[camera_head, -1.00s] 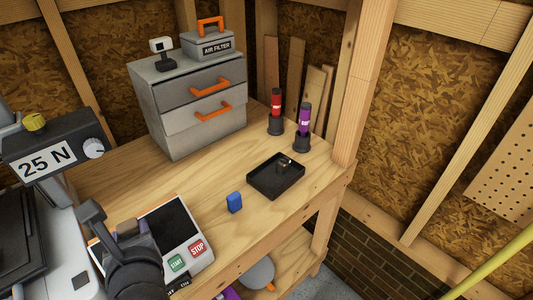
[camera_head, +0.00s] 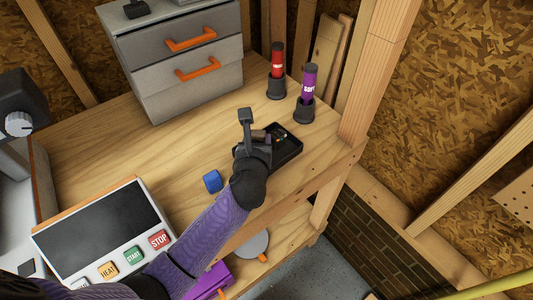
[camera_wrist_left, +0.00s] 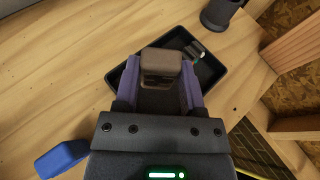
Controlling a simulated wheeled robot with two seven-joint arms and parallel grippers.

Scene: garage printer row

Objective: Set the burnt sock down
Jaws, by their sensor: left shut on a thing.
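My left gripper (camera_head: 258,138) is at the left part of the small black tray (camera_head: 289,153). In the left wrist view its two purple-sided fingers (camera_wrist_left: 160,85) are shut on a brownish-grey block, the burnt sock (camera_wrist_left: 161,62). The sock is over the tray (camera_wrist_left: 209,78) in that view; whether it touches the tray floor cannot be told. The gripper hides part of the tray. Small metallic and dark bits (camera_wrist_left: 198,50) lie in the tray's far part. My right gripper is not in view.
A blue block (camera_head: 212,181) lies on the bench left of the tray. Red (camera_head: 277,62) and purple (camera_head: 309,82) tubes stand in black holders behind it. A control panel (camera_head: 98,230) is at front left, a grey drawer cabinet (camera_head: 180,60) behind. Bare wood lies between them.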

